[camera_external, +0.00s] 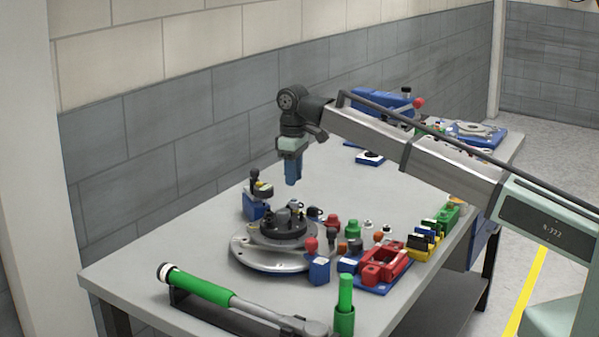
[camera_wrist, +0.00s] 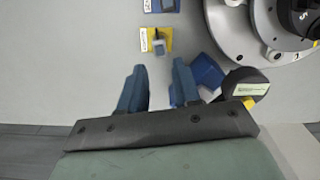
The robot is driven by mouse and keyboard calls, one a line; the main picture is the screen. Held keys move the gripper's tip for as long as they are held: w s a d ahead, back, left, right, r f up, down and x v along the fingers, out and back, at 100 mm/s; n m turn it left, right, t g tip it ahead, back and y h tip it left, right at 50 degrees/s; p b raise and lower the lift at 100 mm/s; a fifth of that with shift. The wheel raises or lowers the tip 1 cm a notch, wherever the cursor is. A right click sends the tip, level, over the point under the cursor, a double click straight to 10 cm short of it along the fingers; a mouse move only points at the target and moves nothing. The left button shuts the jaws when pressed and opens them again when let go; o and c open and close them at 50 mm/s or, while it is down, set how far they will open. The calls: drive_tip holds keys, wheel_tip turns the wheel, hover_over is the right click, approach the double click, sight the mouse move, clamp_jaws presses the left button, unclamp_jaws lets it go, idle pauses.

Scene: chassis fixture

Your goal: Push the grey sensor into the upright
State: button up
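My gripper (camera_external: 292,182) points down above the far left part of the table. In the wrist view its two blue fingers (camera_wrist: 159,88) are apart with nothing seen held between them. A small grey piece (camera_wrist: 159,48), possibly the grey sensor, lies by a yellow label ahead of the fingers. A blue block (camera_external: 256,207) with a black-knobbed part on top stands left of and below my gripper; in the wrist view a blue block (camera_wrist: 207,76) shows right of the fingers, beside a dark, labelled round part (camera_wrist: 246,87). I cannot tell which part is the upright.
A round metal fixture (camera_external: 244,253) with a black hub stands on the table (camera_external: 130,273), nearer the camera than my gripper. Coloured blocks and a red holder (camera_external: 383,266) crowd its right. A green-handled tool (camera_external: 200,288) lies at the front. Bare table lies right of my gripper.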

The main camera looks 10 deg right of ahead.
sight(294, 199)
drive_tip(key=shift+f, duration=3.3)
drive_tip(key=shift+c, duration=0.4)
clamp_jaws()
drive_tip(key=shift+r, duration=0.25)
drive_tip(key=shift+r, duration=0.8)
drive_tip(key=shift+r, duration=0.1)
drive_tip(key=shift+r, duration=1.4)
